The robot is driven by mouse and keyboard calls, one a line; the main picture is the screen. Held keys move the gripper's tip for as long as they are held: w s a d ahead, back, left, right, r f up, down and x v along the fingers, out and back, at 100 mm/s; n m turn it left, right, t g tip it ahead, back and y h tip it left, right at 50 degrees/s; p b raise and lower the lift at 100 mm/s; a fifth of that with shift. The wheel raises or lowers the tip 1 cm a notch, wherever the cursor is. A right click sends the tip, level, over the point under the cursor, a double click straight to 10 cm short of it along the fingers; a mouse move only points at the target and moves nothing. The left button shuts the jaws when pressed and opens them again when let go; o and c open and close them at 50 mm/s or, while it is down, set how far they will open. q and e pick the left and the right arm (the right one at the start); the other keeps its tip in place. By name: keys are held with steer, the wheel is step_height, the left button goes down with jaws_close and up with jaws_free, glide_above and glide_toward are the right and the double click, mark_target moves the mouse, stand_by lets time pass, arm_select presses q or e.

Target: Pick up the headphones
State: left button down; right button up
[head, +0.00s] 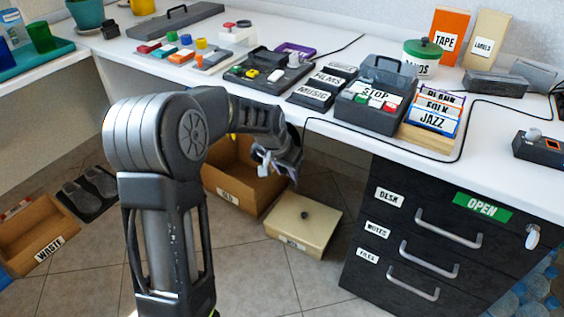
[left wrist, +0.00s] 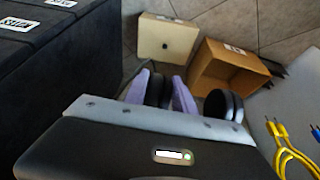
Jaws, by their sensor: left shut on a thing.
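My left gripper (head: 270,163) hangs in front of the desk edge, above the floor. In the left wrist view its lavender fingers (left wrist: 160,90) are shut on a dark rounded part of the headphones (left wrist: 226,105). One dark ear cup shows to the right of the fingers, held clear of the floor. The rest of the headphones is hidden behind the gripper's grey and black body. In the head view the headphones are hard to tell apart from the dark gripper. My right gripper is in neither view.
Below are an open cardboard box (head: 222,178) and a lidded beige box (head: 302,222) on the floor. Black drawers (head: 432,235) stand at the right. The white desk (head: 300,110) holds labelled trays and boxes. Yellow cables (left wrist: 290,150) show in the left wrist view.

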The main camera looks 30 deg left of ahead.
arm_select(q)
steer(key=shift+r, duration=0.2)
steer(key=shift+r+p, duration=0.45)
steer(key=shift+r, duration=0.15)
steer(key=s+p, duration=0.4)
steer(key=s, duration=1.4)
steer(key=shift+d, duration=0.2)
